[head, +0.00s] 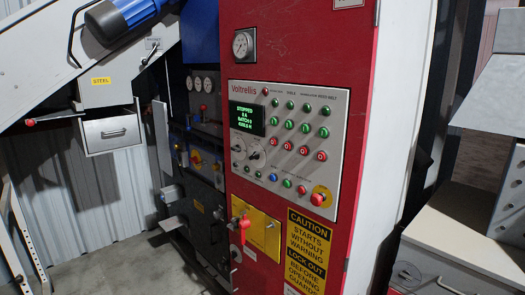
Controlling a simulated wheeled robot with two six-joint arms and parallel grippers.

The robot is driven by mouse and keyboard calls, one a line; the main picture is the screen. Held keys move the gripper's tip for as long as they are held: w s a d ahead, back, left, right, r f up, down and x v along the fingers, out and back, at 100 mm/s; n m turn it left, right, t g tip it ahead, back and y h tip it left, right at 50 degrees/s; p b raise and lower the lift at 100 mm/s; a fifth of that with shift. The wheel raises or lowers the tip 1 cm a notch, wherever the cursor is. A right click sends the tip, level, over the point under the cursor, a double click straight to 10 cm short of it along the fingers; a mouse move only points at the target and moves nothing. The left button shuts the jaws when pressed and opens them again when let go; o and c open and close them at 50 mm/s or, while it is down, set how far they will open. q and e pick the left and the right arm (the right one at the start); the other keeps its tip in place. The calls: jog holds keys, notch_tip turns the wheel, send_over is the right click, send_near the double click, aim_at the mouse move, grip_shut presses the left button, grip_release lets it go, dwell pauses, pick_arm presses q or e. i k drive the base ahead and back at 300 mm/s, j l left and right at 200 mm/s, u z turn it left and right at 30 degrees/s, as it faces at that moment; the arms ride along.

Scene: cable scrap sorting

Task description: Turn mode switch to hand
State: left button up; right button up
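The control panel (286,140) is a grey plate marked Voltrellis on the front of a red cabinet. Two round dials with black rotary knobs sit on it below the display: a left knob (238,148) and a right knob (255,155). Their labels are too small to read, so I cannot tell which is the mode switch or where either points. The green-lit display (246,118) appears to read STOPPED on its top line; the lower lines are unclear. Neither of my grippers is in view.
A red emergency-stop button (318,199) on yellow sits at the panel's lower right, near rows of green and red buttons. Below, a yellow plate (262,232) carries a red handle (242,224). A grey drawer (112,132) juts out at left. A bench (465,238) stands at right.

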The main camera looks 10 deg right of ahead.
aim_at(255, 155)
jog(key=i+l, duration=0.3)
jog(key=l, duration=0.15)
jog(key=i+l, duration=0.35)
jog(key=i+l+u, duration=0.25)
jog(key=l, duration=0.35)
jog(key=i, duration=0.1)
